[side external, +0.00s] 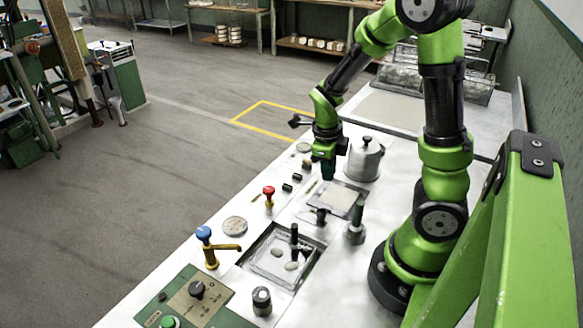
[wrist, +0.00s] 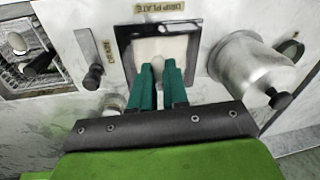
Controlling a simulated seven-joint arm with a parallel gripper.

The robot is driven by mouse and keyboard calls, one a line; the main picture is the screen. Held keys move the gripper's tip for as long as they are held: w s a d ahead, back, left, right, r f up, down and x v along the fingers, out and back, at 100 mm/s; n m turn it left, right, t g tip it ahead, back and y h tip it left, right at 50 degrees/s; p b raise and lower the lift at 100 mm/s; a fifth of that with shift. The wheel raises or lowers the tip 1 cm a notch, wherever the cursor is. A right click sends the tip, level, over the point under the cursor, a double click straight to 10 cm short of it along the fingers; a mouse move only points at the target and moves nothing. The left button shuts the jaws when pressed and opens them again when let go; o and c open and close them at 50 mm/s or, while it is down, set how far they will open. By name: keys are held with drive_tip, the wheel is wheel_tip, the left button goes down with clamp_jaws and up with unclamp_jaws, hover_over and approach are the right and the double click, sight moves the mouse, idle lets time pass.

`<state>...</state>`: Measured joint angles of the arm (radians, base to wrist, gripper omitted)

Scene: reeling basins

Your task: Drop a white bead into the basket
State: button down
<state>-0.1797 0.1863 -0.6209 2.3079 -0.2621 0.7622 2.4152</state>
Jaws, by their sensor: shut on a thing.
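My gripper (side external: 327,176) points down above the far end of the counter, over the framed drip plate (side external: 340,198). In the wrist view its two green fingers (wrist: 158,72) are close together, shut on a small whitish bead (wrist: 158,63) that shows between the tips. The drip plate (wrist: 190,48) lies behind the fingers in that view. I cannot clearly pick out a basket; a square recessed basin (side external: 253,268) nearer the side camera holds whitish oval pieces (side external: 291,266). That basin shows at the wrist view's left with a grid-like insert (wrist: 38,62).
A metal pot (side external: 364,162) with a black knob stands close beside the gripper. A blue-topped tap (side external: 204,236), a red-topped tap (side external: 268,193), a dark upright handle (side external: 356,222) and a green control panel (side external: 180,312) stand along the counter.

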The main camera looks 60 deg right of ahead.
drive_tip(key=w+a+n, duration=0.1)
drive_tip(key=a, duration=0.3)
drive_tip(key=w+a+n, duration=0.1)
drive_tip(key=a+n, duration=0.1)
drive_tip(key=a, duration=0.2)
drive_tip(key=w+a+n, duration=0.1)
drive_tip(key=a, duration=0.3)
drive_tip(key=shift+w+a+f, duration=0.15)
drive_tip(key=shift+w+f, duration=0.05)
drive_tip(key=shift+w, duration=0.05)
drive_tip(key=s+a+n+g, duration=0.2)
drive_tip(key=s+a+n, duration=0.15)
drive_tip(key=a, duration=0.85)
drive_tip(key=shift+w+d+f, duration=0.1)
drive_tip(key=shift+d+f, duration=0.05)
drive_tip(key=shift+f, duration=1.25)
drive_tip(key=shift+w+d+f, duration=0.1)
drive_tip(key=shift+f, duration=1.3)
drive_tip(key=c, duration=1.1)
unclamp_jaws()
drive_tip(key=shift+o, duration=0.7)
drive_tip(key=o, duration=0.3)
